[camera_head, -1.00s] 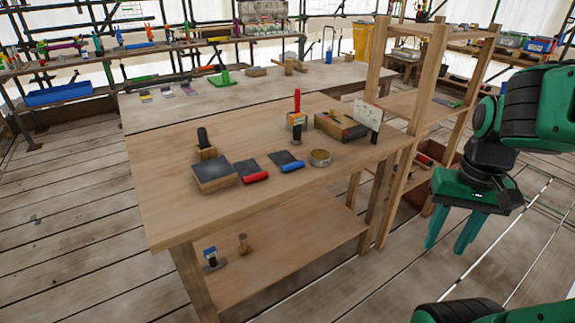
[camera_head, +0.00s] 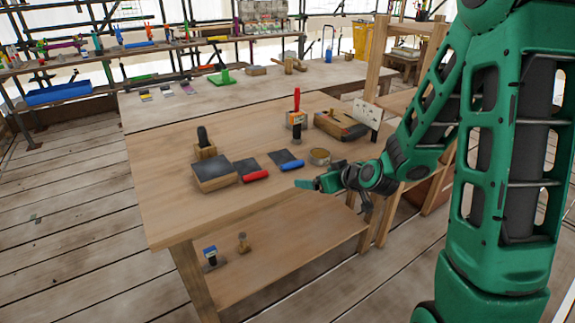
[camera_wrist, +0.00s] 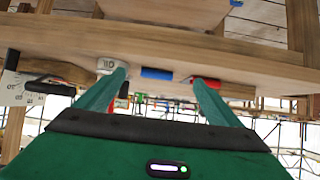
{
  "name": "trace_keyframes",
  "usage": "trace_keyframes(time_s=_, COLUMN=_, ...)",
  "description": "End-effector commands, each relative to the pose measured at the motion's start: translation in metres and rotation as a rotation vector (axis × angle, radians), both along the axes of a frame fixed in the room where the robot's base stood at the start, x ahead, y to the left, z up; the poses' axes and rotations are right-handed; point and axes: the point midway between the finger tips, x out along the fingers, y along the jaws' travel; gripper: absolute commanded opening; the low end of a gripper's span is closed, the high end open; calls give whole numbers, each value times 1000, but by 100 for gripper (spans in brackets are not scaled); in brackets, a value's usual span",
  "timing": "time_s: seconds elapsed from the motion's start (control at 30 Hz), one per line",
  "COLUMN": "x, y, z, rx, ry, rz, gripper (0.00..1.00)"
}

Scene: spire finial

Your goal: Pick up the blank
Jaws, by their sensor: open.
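No piece is marked as the blank. My gripper (camera_head: 308,184) points left at the front right edge of the workbench top, in front of the blue-handled piece. In the wrist view its two green fingers are spread apart with nothing between them (camera_wrist: 160,82). That view is upside down and shows the bench edge beyond the fingers.
On the workbench (camera_head: 170,190) are a sanding block (camera_head: 213,175), a red-handled piece (camera_head: 255,176), a blue-handled piece (camera_head: 291,165), a round tin (camera_head: 320,156) and a wooden plane (camera_head: 340,125). The bench's front left is clear.

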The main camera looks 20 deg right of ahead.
Motion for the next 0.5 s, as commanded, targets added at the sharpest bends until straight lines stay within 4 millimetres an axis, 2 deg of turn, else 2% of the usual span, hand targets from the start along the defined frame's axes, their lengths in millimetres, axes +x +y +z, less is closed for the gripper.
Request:
trace_keyframes(time_s=0.1, x=17, y=10, z=-3, rx=30, ry=-88, rz=-18, gripper=88)
trace_keyframes(time_s=0.2, x=25, y=12, z=-2, rx=43, ry=-140, rz=-36, gripper=88)
trace_keyframes(time_s=0.37, x=36, y=15, z=-3, rx=52, ry=-173, rz=-50, gripper=88)
trace_keyframes(time_s=0.5, x=55, y=19, z=-10, rx=51, ry=-177, rz=-49, gripper=88)
